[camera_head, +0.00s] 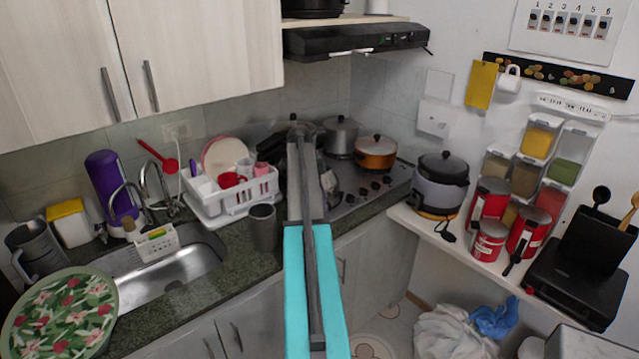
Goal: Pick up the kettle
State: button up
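My arm reaches up the middle of the head view, over the counter edge and in front of the stove. Its far end, with my gripper (300,131), is small and dark, and I cannot tell whether it is open or shut. No kettle is clearly identifiable. A silvery vessel (328,178) on the stove is mostly hidden behind my arm, and I cannot tell what it is. A grey metal jug (33,250) with a handle stands at the far left beside the sink. Nothing is visibly held.
The stove (365,190) also bears a steel pot (341,135) and an orange pan (375,153). A grey cup (263,228) and a white dish rack (236,192) stand left of my arm. The rice cooker (441,185) and red canisters (489,240) crowd the right shelf.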

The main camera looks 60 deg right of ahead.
dwell(0.4)
grip_shut()
jog(key=shift+r, duration=0.1)
dwell(1.2)
